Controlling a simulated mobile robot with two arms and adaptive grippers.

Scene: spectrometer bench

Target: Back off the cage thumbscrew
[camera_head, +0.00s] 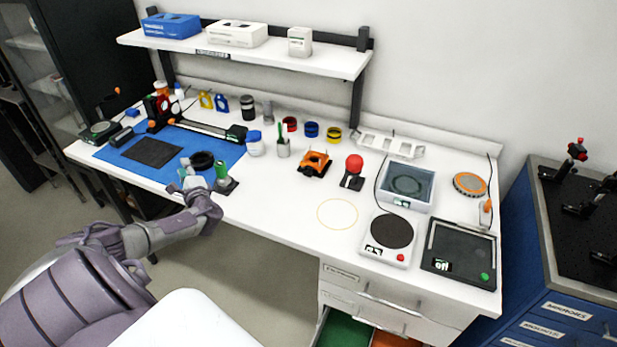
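My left gripper (184,181) is at the front edge of the blue mat (226,148), low over the bench. Its fingers are small and partly hidden by the wrist, so I cannot tell whether they are open or holding anything. A black ring-shaped part (202,160) lies just beyond it, and a small green-topped part on a dark base (222,174) stands just to its right. A black and red mounted device (157,106) stands at the mat's far left, at the end of a dark rail (205,127). The cage thumbscrew is too small to make out. My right gripper is out of view.
A dark pad (152,152) lies on the mat. A shelf (290,55) hangs above. The front middle of the bench is mostly clear.

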